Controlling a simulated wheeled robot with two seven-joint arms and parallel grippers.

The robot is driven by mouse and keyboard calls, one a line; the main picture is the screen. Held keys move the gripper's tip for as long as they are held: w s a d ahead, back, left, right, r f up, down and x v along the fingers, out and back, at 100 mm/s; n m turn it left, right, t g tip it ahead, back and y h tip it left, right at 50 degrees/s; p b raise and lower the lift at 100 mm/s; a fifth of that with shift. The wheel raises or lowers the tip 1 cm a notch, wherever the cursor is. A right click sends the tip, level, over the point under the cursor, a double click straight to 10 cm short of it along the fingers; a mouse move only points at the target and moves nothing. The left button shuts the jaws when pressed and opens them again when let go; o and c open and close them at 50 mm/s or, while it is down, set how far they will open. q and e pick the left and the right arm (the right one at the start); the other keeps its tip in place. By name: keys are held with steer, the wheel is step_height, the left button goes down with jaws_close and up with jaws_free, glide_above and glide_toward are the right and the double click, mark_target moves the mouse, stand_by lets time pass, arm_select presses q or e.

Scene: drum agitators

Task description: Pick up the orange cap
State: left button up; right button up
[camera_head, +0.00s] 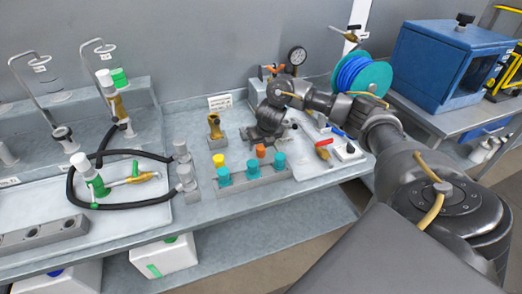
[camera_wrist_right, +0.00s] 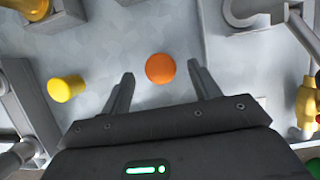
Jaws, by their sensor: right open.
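The orange cap (camera_head: 261,151) stands on the grey bench, just behind a low rack with teal caps. In the right wrist view the orange cap (camera_wrist_right: 160,69) is a round disc seen from above, between and slightly beyond the two fingertips. My right gripper (camera_wrist_right: 161,78) is open and empty, with a finger on each side of the cap and a gap to both. In the head view my right gripper (camera_head: 264,135) is above and just behind the cap, partly hidden by its own wrist. My left gripper is in neither view.
A yellow cap (camera_wrist_right: 61,89) stands left of the orange one. The rack with teal caps (camera_head: 253,184) is in front. A brass fitting (camera_head: 215,127) stands to the left, and a white tray (camera_head: 325,150) with tools lies to the right. A black hose (camera_head: 110,153) loops further left.

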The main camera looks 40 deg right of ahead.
mark_target(261, 147)
steer(key=x, duration=0.3)
steer(key=shift+w, duration=0.1)
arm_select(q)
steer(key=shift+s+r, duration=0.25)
arm_select(e)
steer(key=shift+c, duration=0.3)
steer(key=c, duration=1.1)
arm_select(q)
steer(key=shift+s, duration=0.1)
arm_select(e)
steer(key=shift+o, duration=0.2)
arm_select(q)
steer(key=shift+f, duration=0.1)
arm_select(e)
steer(key=shift+r, duration=0.15)
